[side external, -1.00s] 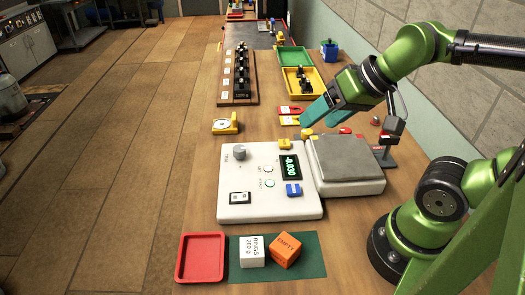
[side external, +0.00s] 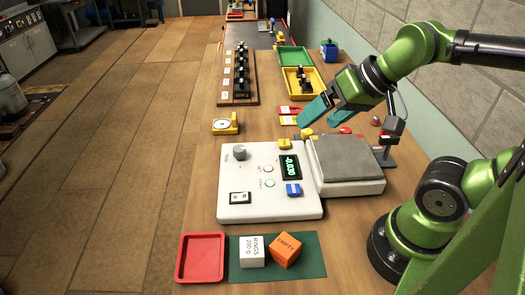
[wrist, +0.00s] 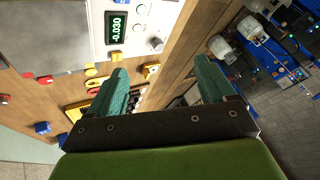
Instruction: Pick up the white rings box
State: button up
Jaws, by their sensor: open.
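The white rings box (side external: 251,251) is a small cube with black print reading "RINGS 200 g". It sits on the left part of a dark green mat (side external: 310,262) at the front of the bench, in the side view. An orange box (side external: 286,249) marked "EMPTY" stands just right of it. My gripper (side external: 318,112) is far behind the box, in the air past the scale. Its teal fingers are apart with nothing between them, as the wrist view (wrist: 165,85) also shows. The white box is not in the wrist view.
A red tray (side external: 201,258) lies left of the mat. The white scale console (side external: 250,205) and its grey weighing plate (side external: 345,158) stand between my gripper and the boxes. Behind are a rack of black weights (side external: 240,75), a yellow tray (side external: 302,82) and a green tray (side external: 293,60).

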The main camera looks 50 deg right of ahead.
jog(key=w+a+f+n+g, duration=0.2)
jog(key=a+f+n+g, duration=0.2)
jog(key=a, duration=0.4)
jog(key=n+g+h, duration=0.2)
jog(key=n+g, duration=0.1)
jog(key=n, duration=0.6)
send_over(251, 247)
notch_tip(251, 247, down, 3)
notch_tip(251, 247, down, 17)
jog(key=shift+f, duration=0.1)
jog(key=shift+d, duration=0.1)
jog(key=shift+c, duration=0.2)
jog(key=c, duration=1.2)
